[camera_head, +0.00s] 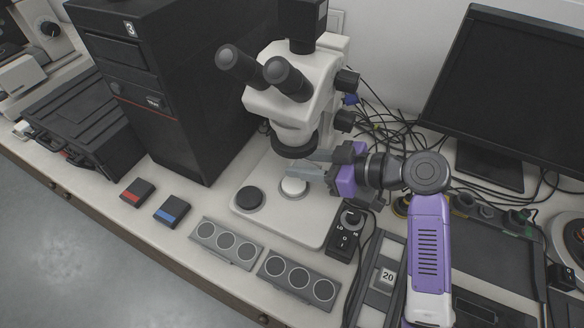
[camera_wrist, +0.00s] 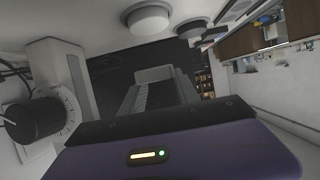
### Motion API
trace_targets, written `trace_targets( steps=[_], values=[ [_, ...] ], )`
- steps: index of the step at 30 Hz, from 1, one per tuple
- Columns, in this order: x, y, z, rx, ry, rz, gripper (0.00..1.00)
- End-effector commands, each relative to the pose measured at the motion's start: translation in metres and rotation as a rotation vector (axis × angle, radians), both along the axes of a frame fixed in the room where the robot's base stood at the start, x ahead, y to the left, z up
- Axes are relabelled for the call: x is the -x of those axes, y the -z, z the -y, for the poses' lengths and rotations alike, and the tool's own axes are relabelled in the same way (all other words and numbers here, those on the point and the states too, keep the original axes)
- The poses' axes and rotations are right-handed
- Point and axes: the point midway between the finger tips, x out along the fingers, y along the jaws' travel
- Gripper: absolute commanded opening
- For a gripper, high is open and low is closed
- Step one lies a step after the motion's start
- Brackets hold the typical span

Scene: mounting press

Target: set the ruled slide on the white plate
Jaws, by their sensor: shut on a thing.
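The white plate (camera_head: 293,186) is a small round disc on the microscope's pale base, and it also shows upside down at the top of the wrist view (camera_wrist: 149,19). My gripper (camera_head: 299,170) reaches in from the right under the microscope's lens, just above the white plate. In the wrist view its fingers (camera_wrist: 156,88) are shut on a pale flat piece, which I take for the ruled slide (camera_wrist: 154,74). The slide's ruling cannot be read. In the head view the fingers hide most of the slide, and I cannot tell its height above the plate.
The microscope (camera_head: 295,105) stands close above my gripper. A black disc (camera_head: 250,197) lies left of the white plate. A control box (camera_head: 347,234) and two grey three-well holders (camera_head: 227,243) stand in front. A black computer tower (camera_head: 185,80) is at left, a monitor (camera_head: 510,90) at right.

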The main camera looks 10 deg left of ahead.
Motion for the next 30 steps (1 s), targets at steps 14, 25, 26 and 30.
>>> trace_targets(
  steps=[14, 25, 26, 30],
  values=[
    [-0.009, 0.027, -0.026, 0.001, 0.000, -0.004, 0.00],
    [-0.009, 0.036, -0.026, 0.000, 0.000, 0.000, 0.00],
    [-0.009, 0.037, -0.026, 0.000, 0.000, 0.000, 0.00],
    [-0.009, 0.041, -0.026, 0.000, 0.001, 0.000, 0.00]
  ],
)
